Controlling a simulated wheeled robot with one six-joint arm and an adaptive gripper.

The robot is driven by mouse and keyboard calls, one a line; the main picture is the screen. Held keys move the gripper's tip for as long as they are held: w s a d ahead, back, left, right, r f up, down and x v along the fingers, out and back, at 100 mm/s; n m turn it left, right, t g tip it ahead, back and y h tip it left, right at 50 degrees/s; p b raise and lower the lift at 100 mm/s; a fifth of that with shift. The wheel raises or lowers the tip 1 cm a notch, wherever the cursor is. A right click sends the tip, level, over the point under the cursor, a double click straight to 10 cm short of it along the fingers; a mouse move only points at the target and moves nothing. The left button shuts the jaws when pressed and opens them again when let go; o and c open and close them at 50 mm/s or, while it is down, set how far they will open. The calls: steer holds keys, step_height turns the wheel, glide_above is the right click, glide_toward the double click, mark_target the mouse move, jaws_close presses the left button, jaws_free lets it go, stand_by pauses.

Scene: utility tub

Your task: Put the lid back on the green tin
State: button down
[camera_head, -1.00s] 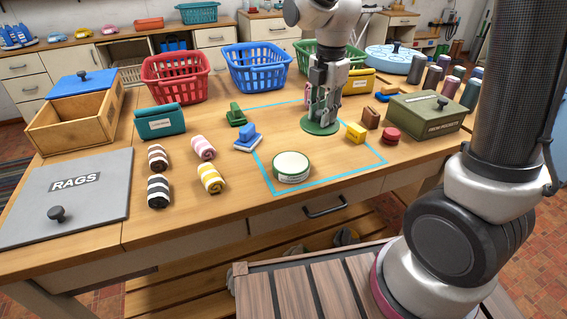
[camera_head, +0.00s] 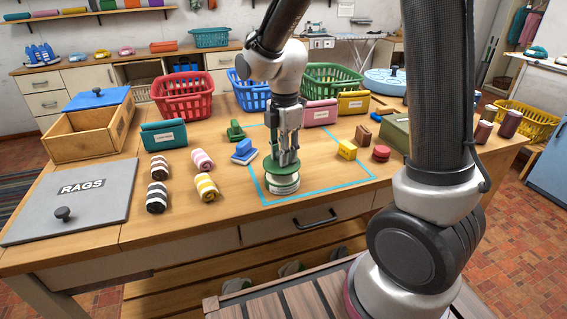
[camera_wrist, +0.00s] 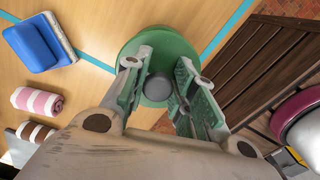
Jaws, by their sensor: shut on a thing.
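The tin (camera_head: 283,186), pale with green bands, stands near the front of the blue-taped area on the table. The round green lid (camera_head: 264,169) is right over it, roughly level and hiding its top. I cannot tell whether the lid rests on the tin or is slightly above it. My gripper (camera_head: 285,160) points down, shut on the lid's knob. In the wrist view, my gripper (camera_wrist: 158,80) has a finger on each side of the grey knob (camera_wrist: 157,89). The green lid (camera_wrist: 145,50) hides the tin there.
A blue-and-white brush (camera_head: 244,151) and a green one (camera_head: 235,130) lie to the left, rolled cloths (camera_head: 206,187) farther left. Blue tape (camera_head: 330,192) marks mostly clear table.

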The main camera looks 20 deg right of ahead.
steer(key=shift+f, duration=1.55)
steer(key=shift+f, duration=0.15)
steer(key=c, duration=1.2)
jaws_free()
